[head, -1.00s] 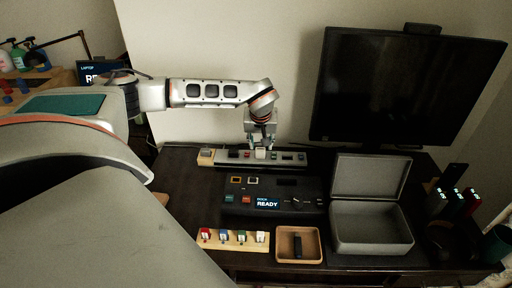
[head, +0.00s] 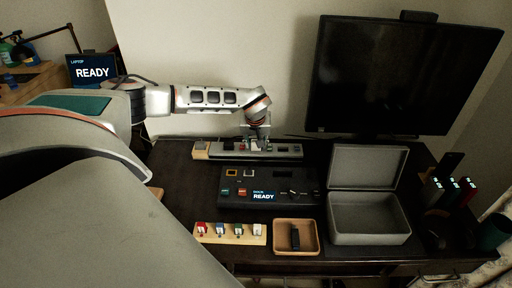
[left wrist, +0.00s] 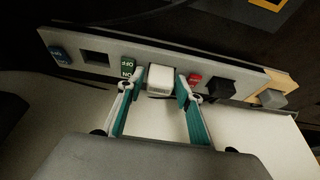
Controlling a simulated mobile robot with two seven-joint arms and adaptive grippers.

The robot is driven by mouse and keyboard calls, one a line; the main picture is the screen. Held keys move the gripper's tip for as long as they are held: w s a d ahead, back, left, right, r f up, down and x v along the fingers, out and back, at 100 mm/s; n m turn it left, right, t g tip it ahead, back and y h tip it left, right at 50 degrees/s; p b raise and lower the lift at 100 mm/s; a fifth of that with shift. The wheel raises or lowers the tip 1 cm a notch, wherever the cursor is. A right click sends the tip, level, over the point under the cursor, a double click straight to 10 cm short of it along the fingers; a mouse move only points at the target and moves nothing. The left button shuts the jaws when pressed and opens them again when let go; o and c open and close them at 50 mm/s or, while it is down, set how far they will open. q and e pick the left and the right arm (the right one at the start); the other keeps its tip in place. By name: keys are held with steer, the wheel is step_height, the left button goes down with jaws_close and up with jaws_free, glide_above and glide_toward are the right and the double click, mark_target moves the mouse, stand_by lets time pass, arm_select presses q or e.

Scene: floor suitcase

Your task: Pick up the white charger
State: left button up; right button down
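The white charger (left wrist: 160,79) is a small white block standing on a grey power strip (left wrist: 225,75) in the left wrist view. My left gripper (left wrist: 161,84) has one finger on each side of it, with a narrow gap showing at both sides. The fingers are open around the charger, and I cannot make out firm contact. In the head view my left gripper (head: 256,142) points down over the middle of the strip (head: 285,152), and the charger is mostly hidden there. My right gripper is not in view.
A black plug (left wrist: 221,89) and a red switch (left wrist: 195,79) sit close beside the charger. A black dock (head: 290,182) reading READY lies in front of the strip. An open grey case (head: 370,238), a wooden tray (head: 277,249) and a large monitor (head: 400,80) surround it.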

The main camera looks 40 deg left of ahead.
arm_select(q)
steer(key=c, duration=0.9)
steer(key=shift+o, duration=0.2)
steer(key=shift+r, duration=0.1)
